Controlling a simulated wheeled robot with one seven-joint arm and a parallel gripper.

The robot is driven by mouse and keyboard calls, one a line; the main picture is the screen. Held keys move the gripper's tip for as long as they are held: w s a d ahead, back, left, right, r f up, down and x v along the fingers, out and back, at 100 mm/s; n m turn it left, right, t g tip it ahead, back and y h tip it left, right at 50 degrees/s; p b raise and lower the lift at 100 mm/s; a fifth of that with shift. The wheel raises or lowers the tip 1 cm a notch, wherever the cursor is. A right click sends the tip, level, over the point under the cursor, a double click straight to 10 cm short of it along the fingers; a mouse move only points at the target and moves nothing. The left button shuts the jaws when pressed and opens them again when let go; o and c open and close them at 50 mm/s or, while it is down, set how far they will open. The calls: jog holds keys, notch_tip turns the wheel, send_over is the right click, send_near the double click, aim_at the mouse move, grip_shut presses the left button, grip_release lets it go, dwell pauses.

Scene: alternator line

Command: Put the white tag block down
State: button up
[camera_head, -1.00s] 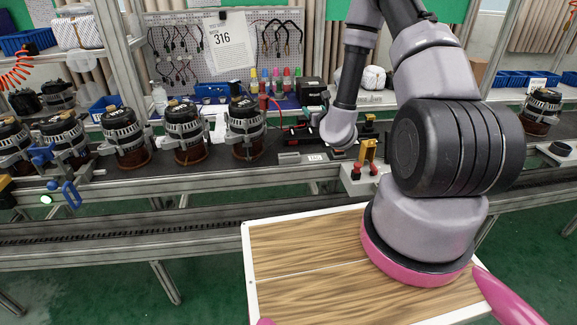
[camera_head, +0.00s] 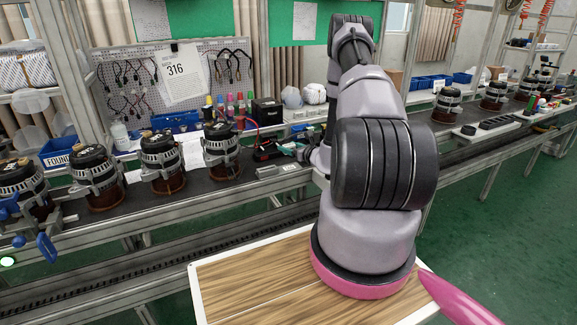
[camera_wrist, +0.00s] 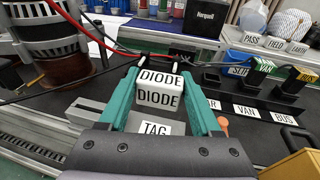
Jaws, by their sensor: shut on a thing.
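The white tag block (camera_wrist: 158,90) reads DIODE on its top and front faces. My gripper (camera_wrist: 157,100), with green fingers, is shut on it in the wrist view. A grey plate (camera_wrist: 92,112) with a white TAG label (camera_wrist: 155,128) lies on the bench below and nearer the camera. I cannot tell whether the block touches anything beneath it.
An alternator (camera_wrist: 45,40) stands close on the left, with red and black cables crossing near my gripper. Black label holders (camera_wrist: 245,85) stand on the right. A black box (camera_wrist: 205,16) is behind. More alternators (camera_head: 160,160) line the bench (camera_head: 130,208).

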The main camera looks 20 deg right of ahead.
aim_at(289, 167)
jog(key=shift+f, duration=3.4)
jog(key=shift+f, duration=0.15)
jog(key=o, duration=1.3)
jog(key=shift+o, duration=0.2)
